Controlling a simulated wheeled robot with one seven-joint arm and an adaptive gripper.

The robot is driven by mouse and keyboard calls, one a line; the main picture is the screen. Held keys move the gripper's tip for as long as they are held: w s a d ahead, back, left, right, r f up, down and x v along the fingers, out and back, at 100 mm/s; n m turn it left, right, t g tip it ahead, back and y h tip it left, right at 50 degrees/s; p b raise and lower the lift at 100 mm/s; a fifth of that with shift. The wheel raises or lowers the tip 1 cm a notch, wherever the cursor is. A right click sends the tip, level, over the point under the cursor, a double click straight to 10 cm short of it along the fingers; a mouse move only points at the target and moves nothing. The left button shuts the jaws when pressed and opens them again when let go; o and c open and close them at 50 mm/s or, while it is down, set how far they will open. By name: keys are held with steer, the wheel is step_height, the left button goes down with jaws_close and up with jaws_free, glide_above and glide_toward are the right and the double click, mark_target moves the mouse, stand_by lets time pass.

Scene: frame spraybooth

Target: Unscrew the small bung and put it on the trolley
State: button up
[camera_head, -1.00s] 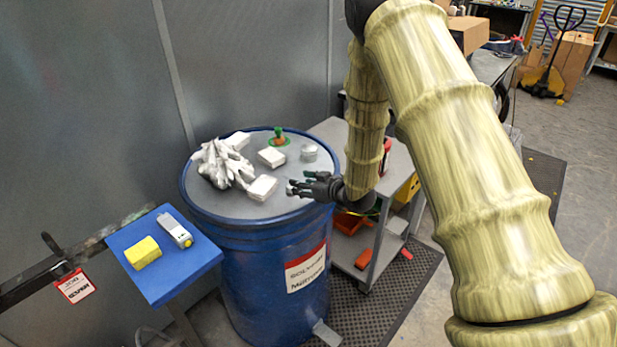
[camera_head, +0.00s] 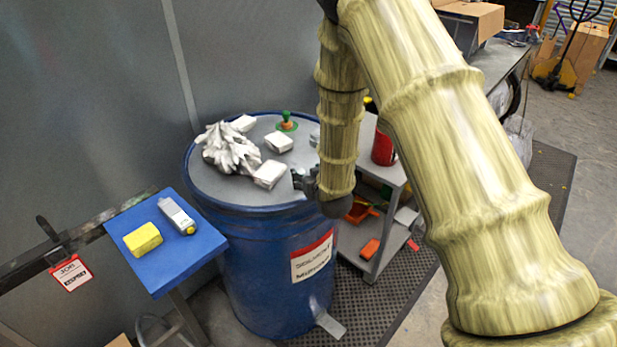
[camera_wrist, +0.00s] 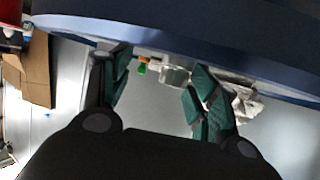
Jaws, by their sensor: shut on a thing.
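My gripper (camera_head: 300,180) is low over the near right part of the drum lid (camera_head: 228,192), with my arm hiding much of it. In the wrist view my gripper (camera_wrist: 160,68) has two green-padded fingers, with a small pale grey piece (camera_wrist: 173,75) between their tips. I take this for the small bung, though its shape and threads are too small to make out. Whether it touches the lid cannot be told. The grey trolley (camera_head: 385,243) stands right of the drum, its top partly behind my arm.
The lid holds a crumpled silvery cloth (camera_head: 230,152), several white blocks (camera_head: 270,174) and a green-and-orange piece (camera_head: 287,123). A red can (camera_head: 384,150) stands on the trolley. A blue stand (camera_head: 207,243) left of the drum bears a yellow block (camera_head: 143,239) and a grey device (camera_head: 177,215).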

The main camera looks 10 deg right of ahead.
steer(key=shift+a+m+h, duration=0.15)
steer(key=shift+m+h, duration=0.35)
steer(key=shift+h, duration=0.2)
steer(key=shift+c, duration=0.7)
steer(key=shift+s+a+m+h, duration=0.15)
steer(key=shift+a+m+h, duration=0.05)
steer(key=shift+m+h, duration=0.85)
steer(key=shift+h, duration=0.25)
steer(key=shift+o, duration=0.4)
steer(key=shift+d, duration=0.1)
steer(key=shift+c, duration=0.2)
steer(key=c, duration=0.3)
steer(key=shift+o, duration=0.5)
steer(key=shift+s, duration=0.1)
